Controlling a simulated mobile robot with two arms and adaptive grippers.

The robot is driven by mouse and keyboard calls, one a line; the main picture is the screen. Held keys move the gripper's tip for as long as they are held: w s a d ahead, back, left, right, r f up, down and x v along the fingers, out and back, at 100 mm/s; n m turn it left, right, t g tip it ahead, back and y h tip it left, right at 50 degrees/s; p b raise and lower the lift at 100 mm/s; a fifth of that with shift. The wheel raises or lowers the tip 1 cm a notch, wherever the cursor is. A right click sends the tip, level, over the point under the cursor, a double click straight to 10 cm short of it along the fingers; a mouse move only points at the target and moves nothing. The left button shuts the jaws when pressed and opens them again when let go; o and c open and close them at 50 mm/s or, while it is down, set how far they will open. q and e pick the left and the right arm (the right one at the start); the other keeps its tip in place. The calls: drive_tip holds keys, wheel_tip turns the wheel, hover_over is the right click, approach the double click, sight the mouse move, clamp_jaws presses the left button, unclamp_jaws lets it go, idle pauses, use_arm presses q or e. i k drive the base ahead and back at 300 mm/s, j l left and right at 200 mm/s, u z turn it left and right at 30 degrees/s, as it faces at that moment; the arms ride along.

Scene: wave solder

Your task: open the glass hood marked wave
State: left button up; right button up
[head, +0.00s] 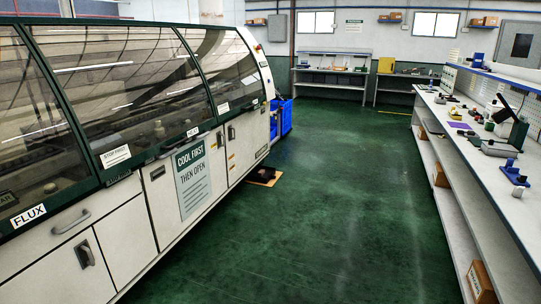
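A long soldering machine with a row of dark-framed glass hoods stands on the left. The near hood (30,120) has a FLUX label (28,215) below it. The middle hood (125,85) carries a STOP FIRST notice (115,156), and a small label, which seems to read HEAT (193,132), is at its lower right. The far hood (222,65) has a small white tag (223,108) too small to read. All these hoods look shut. I cannot make out a label reading WAVE. Neither of my grippers is in view.
A COOL FIRST THEN OPEN sign (192,178) hangs on the machine's front. A brown mat (266,177) with a dark item lies by the machine's foot. Blue bins (285,118) stand past its end. A long workbench (475,150) lines the right. The green floor (320,220) between is clear.

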sight(231, 45)
drive_tip(key=i, duration=2.5)
